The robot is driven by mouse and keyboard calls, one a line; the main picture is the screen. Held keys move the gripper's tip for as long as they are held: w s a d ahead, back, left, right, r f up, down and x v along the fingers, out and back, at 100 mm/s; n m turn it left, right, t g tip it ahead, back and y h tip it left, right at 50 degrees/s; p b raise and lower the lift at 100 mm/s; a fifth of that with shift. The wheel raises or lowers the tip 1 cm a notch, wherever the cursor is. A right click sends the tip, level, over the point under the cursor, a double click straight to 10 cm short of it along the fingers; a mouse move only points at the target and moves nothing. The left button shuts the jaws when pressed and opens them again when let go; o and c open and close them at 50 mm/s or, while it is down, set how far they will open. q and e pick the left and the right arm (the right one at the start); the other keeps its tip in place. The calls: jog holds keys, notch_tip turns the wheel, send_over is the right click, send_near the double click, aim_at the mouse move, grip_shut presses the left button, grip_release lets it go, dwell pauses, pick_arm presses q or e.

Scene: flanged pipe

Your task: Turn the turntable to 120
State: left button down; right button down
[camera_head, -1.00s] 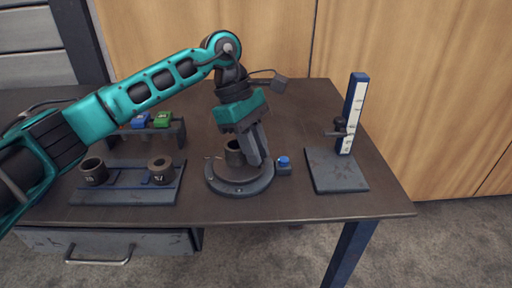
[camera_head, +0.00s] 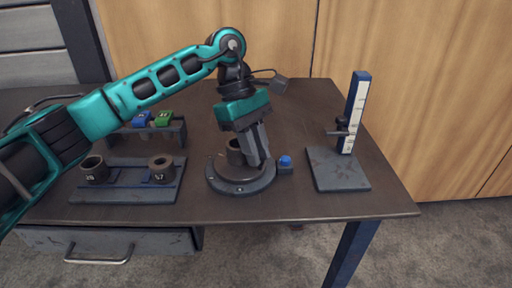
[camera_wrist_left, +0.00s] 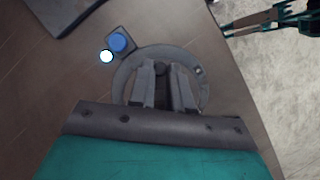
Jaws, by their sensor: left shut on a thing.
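The turntable (camera_head: 240,187) is a round grey disc on the table, with a dark upright cylinder (camera_head: 235,151) standing on it. My left gripper (camera_head: 259,162) points down at the right part of the disc, beside the cylinder. It is shut on a dark part of the turntable. In the left wrist view the fingers (camera_wrist_left: 164,90) stand over the disc (camera_wrist_left: 127,72), with a dark round end (camera_wrist_left: 162,69) between them. The fingers hide most of the held part. I cannot read any angle marking.
A small box with a blue button (camera_head: 285,161) stands close to the turntable's right. A scale post (camera_head: 354,110) on a grey base (camera_head: 338,177) is farther right. A grey plate (camera_head: 125,193) with two dark collars and a rack (camera_head: 160,132) with blue and green blocks stand left.

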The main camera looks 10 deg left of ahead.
pick_arm(q)
jog(key=c, duration=1.1)
grip_release()
jog(key=shift+o, duration=0.2)
jog(key=p+v, duration=0.1)
jog(key=v, duration=1.2)
jog(key=shift+p, duration=0.35)
